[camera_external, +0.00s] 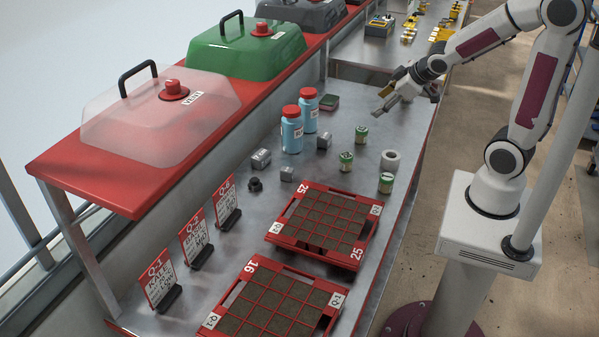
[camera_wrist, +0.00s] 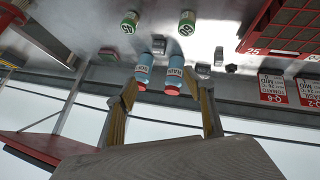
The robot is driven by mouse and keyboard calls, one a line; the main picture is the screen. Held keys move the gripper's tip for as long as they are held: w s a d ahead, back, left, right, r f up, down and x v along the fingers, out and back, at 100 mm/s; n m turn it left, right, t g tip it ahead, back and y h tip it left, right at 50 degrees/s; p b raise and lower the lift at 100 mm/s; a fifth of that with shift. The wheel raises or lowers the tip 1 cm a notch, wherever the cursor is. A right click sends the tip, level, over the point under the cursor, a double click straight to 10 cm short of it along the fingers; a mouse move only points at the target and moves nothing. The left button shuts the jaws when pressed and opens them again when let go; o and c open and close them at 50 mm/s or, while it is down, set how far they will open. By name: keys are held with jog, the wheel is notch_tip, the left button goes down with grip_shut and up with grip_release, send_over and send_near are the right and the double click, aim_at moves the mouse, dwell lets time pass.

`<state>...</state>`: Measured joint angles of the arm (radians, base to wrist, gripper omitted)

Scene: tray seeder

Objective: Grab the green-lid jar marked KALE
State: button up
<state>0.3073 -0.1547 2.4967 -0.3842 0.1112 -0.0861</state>
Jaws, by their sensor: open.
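Three small green-and-white jars stand on the metal bench in the external view: a back one (camera_external: 361,134), a middle one (camera_external: 346,161) and a front one (camera_external: 386,183). Their markings are too small to read there, so I cannot tell which is KALE. Two green jars show in the wrist view, a left one (camera_wrist: 129,23) and a right one (camera_wrist: 187,23), with white labels I cannot read surely. My gripper (camera_external: 382,100) is open and empty above the bench, behind the jars. Its fingers (camera_wrist: 168,103) are spread apart in the wrist view, clear of the jars.
Two blue bottles with red caps (camera_external: 292,135) (camera_external: 309,110) stand left of the jars. A grey ring (camera_external: 390,160) sits close to the front jar. Small metal blocks (camera_external: 261,159), red seed trays (camera_external: 272,240) and sign cards (camera_external: 194,238) occupy the bench. A red shelf (camera_external: 133,205) overhangs its left side.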

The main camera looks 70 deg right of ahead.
jog(key=w+d+f+n+t+y, duration=0.15)
jog(key=w+d+f, duration=0.3)
jog(key=f, duration=0.45)
jog(key=n+t+y, duration=0.1)
jog(key=t+y, duration=0.1)
jog(key=y, duration=0.2)
send_near(346, 162)
jog(key=w+d, duration=0.2)
jog(key=w+d+f, duration=0.1)
jog(key=d, duration=0.1)
jog(key=shift+w+d+f, duration=0.2)
jog(key=shift+w+d, duration=0.2)
jog(key=shift+s+a+f+t+y, duration=0.25)
jog(key=shift+s+a+f+t, duration=0.3)
jog(key=shift+f, duration=0.1)
jog(key=shift+s+a+f+m+t+y, duration=0.15)
jog(key=shift+s+a+m+t+y, duration=0.15)
jog(key=shift+m+t+y, duration=0.15)
jog(key=shift+x, duration=1.3)
jog(key=shift+a, duration=0.1)
